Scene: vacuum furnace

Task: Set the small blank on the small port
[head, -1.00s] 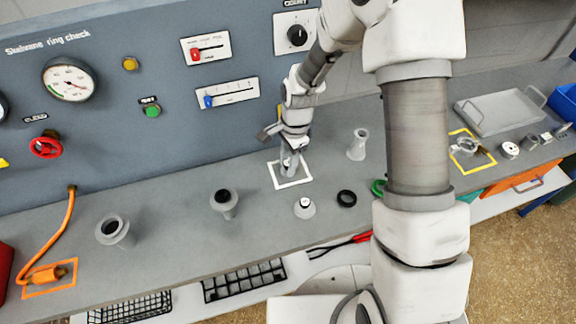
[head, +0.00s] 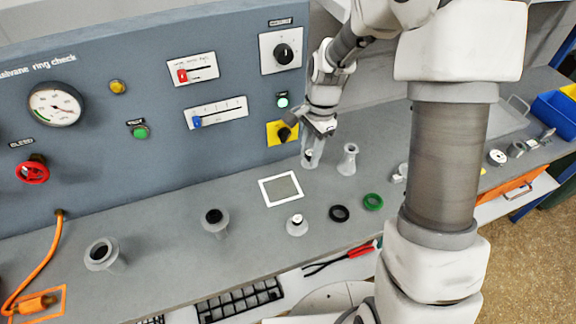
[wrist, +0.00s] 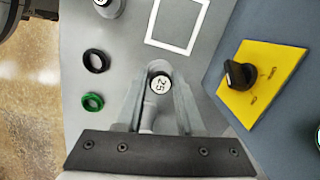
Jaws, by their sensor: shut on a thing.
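My gripper (head: 311,162) is shut on a small blank, a round grey piece with a pale top marked "25" (wrist: 160,83), held between the fingertips. In the head view it is over the bench, right of the white-outlined square (head: 281,188) and just left of a flared grey fitting (head: 348,160). A narrow flanged port with a dark opening (head: 214,219) stands farther left. A wider flanged port (head: 102,253) stands at far left. I cannot tell exactly how high the blank is above the bench.
Another pale-topped grey piece (head: 297,225) stands near the front edge, beside a black ring (head: 339,213) and a green ring (head: 373,202). The panel with a yellow-plated knob (head: 283,132) rises close behind my gripper. An orange hose (head: 42,262) lies at far left.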

